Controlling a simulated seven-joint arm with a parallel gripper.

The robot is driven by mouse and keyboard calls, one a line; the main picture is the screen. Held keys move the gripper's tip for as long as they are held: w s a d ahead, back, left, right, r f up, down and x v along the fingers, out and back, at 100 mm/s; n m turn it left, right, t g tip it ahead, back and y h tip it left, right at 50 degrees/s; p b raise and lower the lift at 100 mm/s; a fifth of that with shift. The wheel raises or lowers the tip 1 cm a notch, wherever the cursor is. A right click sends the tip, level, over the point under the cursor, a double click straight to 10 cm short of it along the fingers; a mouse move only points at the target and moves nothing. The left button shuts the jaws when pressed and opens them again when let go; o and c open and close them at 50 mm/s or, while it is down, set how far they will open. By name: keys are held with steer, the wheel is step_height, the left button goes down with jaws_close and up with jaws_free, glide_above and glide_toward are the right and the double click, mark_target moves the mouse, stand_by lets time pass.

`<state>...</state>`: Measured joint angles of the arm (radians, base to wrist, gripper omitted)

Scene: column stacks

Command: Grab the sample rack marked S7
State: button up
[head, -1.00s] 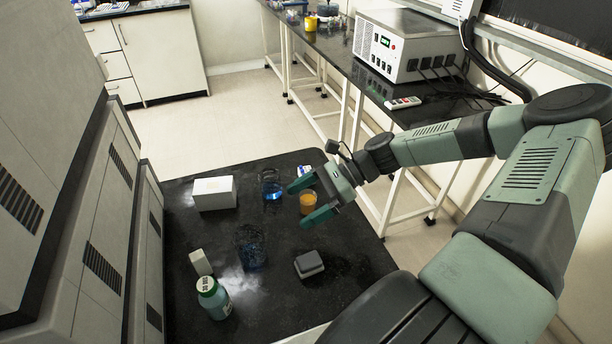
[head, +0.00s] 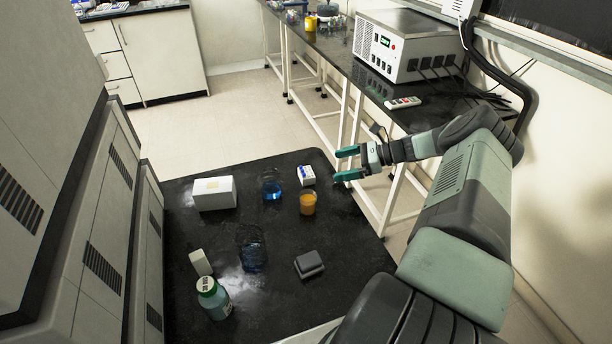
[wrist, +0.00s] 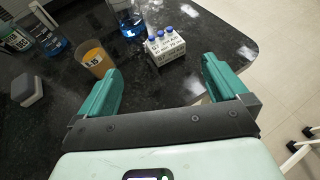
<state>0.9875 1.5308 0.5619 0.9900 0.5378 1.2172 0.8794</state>
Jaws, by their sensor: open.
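The sample rack (head: 306,175) is a small white block with blue-capped tubes, standing upright near the far right edge of the black table. It also shows in the wrist view (wrist: 166,49), where its marking is too small to read. My gripper (head: 340,164) is open and empty, to the right of the rack near the table's edge. In the wrist view the rack sits ahead of the teal fingertips, roughly between their lines and not touching either.
An orange-filled beaker (head: 307,203) stands just in front of the rack, near one finger in the wrist view. A beaker of blue liquid (head: 272,188) is left of the rack. A white box (head: 214,193), grey block (head: 309,264) and green bottle (head: 213,298) stand farther off.

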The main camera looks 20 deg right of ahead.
mark_target(310, 173)
steer(key=x, duration=0.6)
steer(key=shift+d+f, duration=0.15)
steer(key=shift+f, duration=0.1)
steer(key=x, duration=0.5)
steer(key=shift+w+d+f, duration=0.15)
steer(key=shift+w+f, duration=0.05)
steer(key=shift+w, duration=0.05)
steer(key=c, duration=1.1)
steer(key=shift+o, duration=0.2)
steer(key=shift+r, duration=0.15)
